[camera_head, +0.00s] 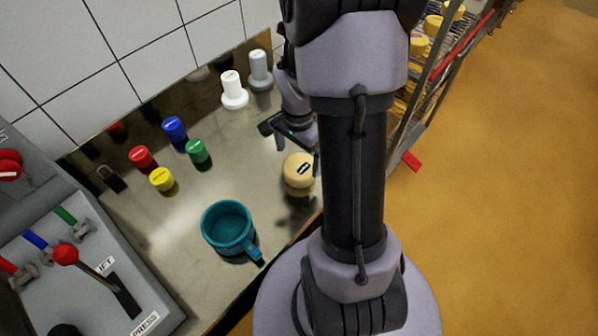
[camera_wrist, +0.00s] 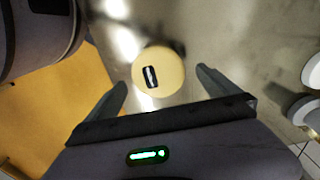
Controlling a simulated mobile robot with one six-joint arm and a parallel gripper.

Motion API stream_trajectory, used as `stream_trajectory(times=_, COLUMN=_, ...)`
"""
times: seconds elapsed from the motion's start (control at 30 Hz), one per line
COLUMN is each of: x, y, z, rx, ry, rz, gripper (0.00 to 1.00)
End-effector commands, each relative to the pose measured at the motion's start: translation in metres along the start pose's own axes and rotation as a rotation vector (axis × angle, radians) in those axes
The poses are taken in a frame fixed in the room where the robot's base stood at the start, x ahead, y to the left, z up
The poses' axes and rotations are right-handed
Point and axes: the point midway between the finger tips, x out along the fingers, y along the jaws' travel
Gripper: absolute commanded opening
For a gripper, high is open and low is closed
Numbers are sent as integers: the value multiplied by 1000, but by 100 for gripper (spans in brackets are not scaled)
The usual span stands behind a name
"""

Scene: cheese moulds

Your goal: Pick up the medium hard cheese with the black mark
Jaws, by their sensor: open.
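The cheese (camera_head: 297,172) is a round pale-yellow block with a black mark on top. It sits on the steel counter, right of the teal mug, partly hidden by my arm. It also shows in the wrist view (camera_wrist: 167,72), its black label facing the camera. My gripper (camera_wrist: 162,90) is open, with one finger to the left of the cheese and one to the right in that view. The cheese appears between and slightly beyond the fingertips. I cannot tell the height gap. In the head view my gripper (camera_head: 290,143) is just behind the cheese, partly hidden by my arm.
A teal mug (camera_head: 228,226) stands near the counter's front edge. Red, blue, green and yellow capped pieces (camera_head: 197,151) stand left. White (camera_head: 233,91) and grey (camera_head: 260,70) moulds stand at the back. A rack with more cheeses (camera_head: 433,25) is on the right. A lever panel (camera_head: 85,290) is at lower left.

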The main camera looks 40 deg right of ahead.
Motion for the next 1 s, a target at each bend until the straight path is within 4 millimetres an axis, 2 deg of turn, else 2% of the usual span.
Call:
stream_trajectory(times=0.27, x=50, y=6, z=-1, rx=1, ry=-2, rz=2, gripper=100)
stream_trajectory(times=0.47, x=50, y=5, z=-2, rx=1, ry=0, rz=0, gripper=100)
stream_trajectory(times=0.77, x=49, y=5, z=-2, rx=0, ry=0, rz=0, gripper=43)
stream_trajectory(times=1.0, x=48, y=5, z=-2, rx=0, ry=0, rz=-1, gripper=42)
